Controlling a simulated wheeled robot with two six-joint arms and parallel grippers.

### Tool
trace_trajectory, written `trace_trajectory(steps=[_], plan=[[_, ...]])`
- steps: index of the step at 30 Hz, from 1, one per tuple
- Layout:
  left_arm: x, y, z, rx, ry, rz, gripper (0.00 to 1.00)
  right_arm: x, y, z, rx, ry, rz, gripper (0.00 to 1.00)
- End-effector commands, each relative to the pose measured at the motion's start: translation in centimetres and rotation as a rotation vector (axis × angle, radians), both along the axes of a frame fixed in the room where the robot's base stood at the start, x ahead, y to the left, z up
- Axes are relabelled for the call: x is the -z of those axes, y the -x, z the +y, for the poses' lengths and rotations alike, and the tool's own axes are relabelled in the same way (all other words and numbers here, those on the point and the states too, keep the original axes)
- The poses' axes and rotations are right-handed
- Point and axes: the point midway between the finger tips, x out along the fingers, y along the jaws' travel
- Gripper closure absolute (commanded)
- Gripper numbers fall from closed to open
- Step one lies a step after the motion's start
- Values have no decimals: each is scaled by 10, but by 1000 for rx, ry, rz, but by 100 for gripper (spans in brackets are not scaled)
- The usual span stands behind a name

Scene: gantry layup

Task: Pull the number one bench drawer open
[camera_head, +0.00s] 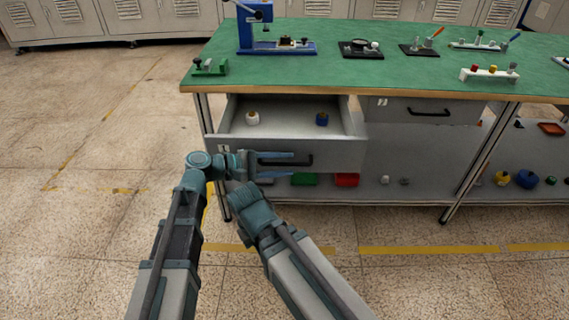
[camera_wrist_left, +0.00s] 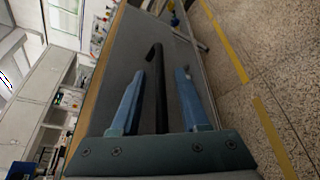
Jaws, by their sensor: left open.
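The left bench drawer (camera_head: 340,155) is pulled well out, and its inside shows from above. A small mark sits at its front's left end, too small to read. Its dark bar handle (camera_head: 308,160) is on the front face. My left gripper (camera_head: 293,163) is at this handle with its fingers open, one above and one below it. In the left wrist view the handle (camera_wrist_left: 157,85) stands between the two blue fingers of the gripper (camera_wrist_left: 160,73), with gaps on both sides. My right arm comes up beside the left one, but its fingers do not show.
A white item (camera_head: 252,118) and a blue item (camera_head: 321,119) are in the drawer. A second drawer (camera_head: 455,110) to the right is shut. The green benchtop (camera_head: 330,75) carries several fixtures. A lower shelf holds coloured parts. The floor left of the bench is clear.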

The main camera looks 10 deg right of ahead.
Motion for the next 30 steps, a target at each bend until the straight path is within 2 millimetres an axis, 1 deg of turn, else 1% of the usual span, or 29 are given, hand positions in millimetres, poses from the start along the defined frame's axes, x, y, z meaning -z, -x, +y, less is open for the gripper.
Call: trace_trajectory(steps=[5, 12, 15, 18, 24, 30], plan=[[-9, 2, 31, -4, 0, 1, 55, -9, 0, 0, 1, 1, 0, 100], [-20, 5, 82, -4, 0, 0, 55, -20, 0, 0, 4, 2, 0, 100], [-24, 6, 100, -4, 0, 0, 55, -24, 0, 0, 4, 1, 0, 100], [-26, 7, 113, -2, 0, 1, 55, -26, 0, 0, 4, 0, 0, 100], [-29, 8, 128, -1, -1, 0, 55, -29, 0, 0, 4, -1, 1, 100], [-29, 8, 130, 0, 0, 0, 55, -29, 0, 0, 4, -1, 1, 100]])
